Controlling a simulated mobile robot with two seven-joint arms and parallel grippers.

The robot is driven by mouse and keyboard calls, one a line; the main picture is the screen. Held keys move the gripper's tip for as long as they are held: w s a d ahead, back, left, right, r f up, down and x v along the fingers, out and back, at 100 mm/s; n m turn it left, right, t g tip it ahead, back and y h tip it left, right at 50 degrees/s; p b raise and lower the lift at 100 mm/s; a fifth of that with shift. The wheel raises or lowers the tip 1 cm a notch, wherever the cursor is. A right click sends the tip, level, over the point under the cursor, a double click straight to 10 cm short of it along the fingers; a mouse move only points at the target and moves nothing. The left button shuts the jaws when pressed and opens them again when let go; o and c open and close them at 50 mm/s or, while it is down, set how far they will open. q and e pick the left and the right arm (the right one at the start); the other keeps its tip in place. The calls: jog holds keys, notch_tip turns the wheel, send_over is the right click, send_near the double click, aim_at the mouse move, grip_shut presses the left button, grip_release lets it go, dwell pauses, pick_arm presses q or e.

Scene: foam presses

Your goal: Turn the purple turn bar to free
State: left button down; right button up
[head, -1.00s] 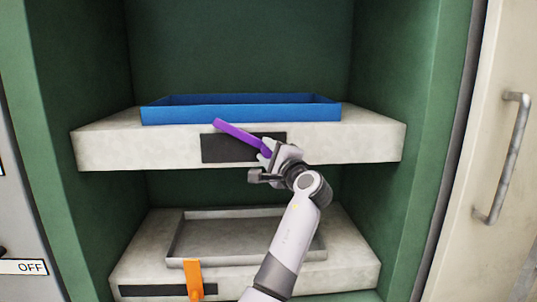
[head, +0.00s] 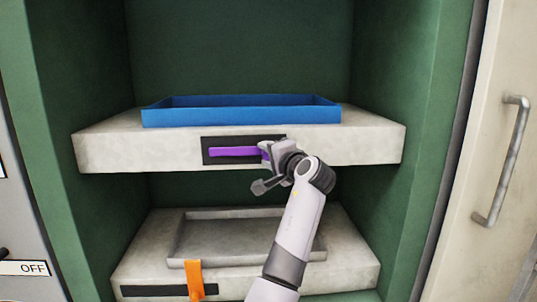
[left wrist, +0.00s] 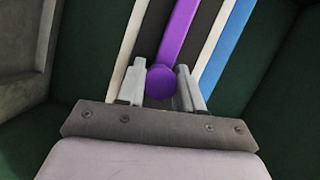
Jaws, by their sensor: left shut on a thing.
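The purple turn bar (head: 234,151) lies level along the dark plate (head: 210,159) on the front edge of the upper shelf. Its free end points left. My left gripper (head: 266,149) is at the bar's right end and covers that end in the head view. In the left wrist view the gripper (left wrist: 162,84) is shut on the bar's round purple end (left wrist: 161,82), one finger on each side. No wording on the dark plate is readable. My right gripper is in neither view.
A blue tray (head: 240,117) sits on the upper shelf (head: 370,143). A pale door with a handle (head: 502,160) stands at right, an OFF label (head: 30,268) at left.

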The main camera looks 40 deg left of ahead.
pick_arm(q)
jog(key=shift+f, duration=0.1)
jog(key=c, duration=0.7)
grip_release()
jog(key=shift+c, duration=0.2)
jog(key=v, duration=0.7)
jog(key=shift+s+d, duration=0.1)
jog(key=shift+d, duration=0.05)
jog(key=s+d+f+m+t+h+p, duration=0.1)
jog(key=d+f+m+t+h+p, duration=0.3)
jog(key=f, duration=0.8)
jog(key=s+d+f+m+t+h+p, duration=0.1)
jog(key=d+f+t+h+p, duration=0.15)
jog(key=d+f+h, duration=0.65)
jog(key=s+d+f+n+h+p, duration=0.1)
jog(key=s+d+f, duration=0.2)
jog(key=s, duration=0.4)
jog(key=s+d+f+n+h+p, duration=0.1)
jog(key=s+d+f+h, duration=0.1)
jog(key=s+f, duration=0.3)
jog(key=s+d+f+n+g+h+p, duration=0.1)
jog(key=s+d+f, duration=0.3)
jog(key=s, duration=0.6)
jog(key=shift+d+f+n+h, duration=0.3)
jog(key=shift+d+n+h, duration=0.2)
jog(key=shift+n+h, duration=0.15)
